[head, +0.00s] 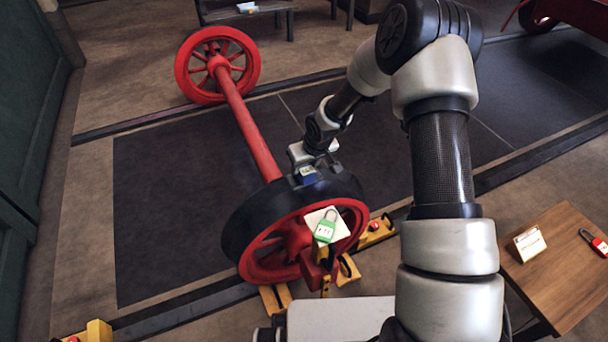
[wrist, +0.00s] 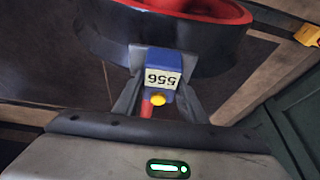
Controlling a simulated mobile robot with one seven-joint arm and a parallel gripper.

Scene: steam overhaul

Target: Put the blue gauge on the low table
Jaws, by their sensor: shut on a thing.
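The blue gauge (wrist: 163,75) shows in the wrist view with a white label reading 556, upside down in the picture, and a yellow knob. My gripper (wrist: 157,101) is shut on it, one finger on each side. In the head view the gauge (head: 309,177) is at the dark rim of the near red wheel, below my gripper (head: 308,165). I cannot tell whether it touches the rim. A low wooden table (head: 563,282) stands at the lower right, away from my gripper. It carries a small card sign (head: 529,243) and a red padlock (head: 598,245).
The red wheelset (head: 247,135) lies across the dark floor. A green padlock and pale tag (head: 326,228) hang on its near wheel. Yellow chocks (head: 376,233) sit beside that wheel. A dark bench (head: 240,13) stands at the back. The table's middle is bare.

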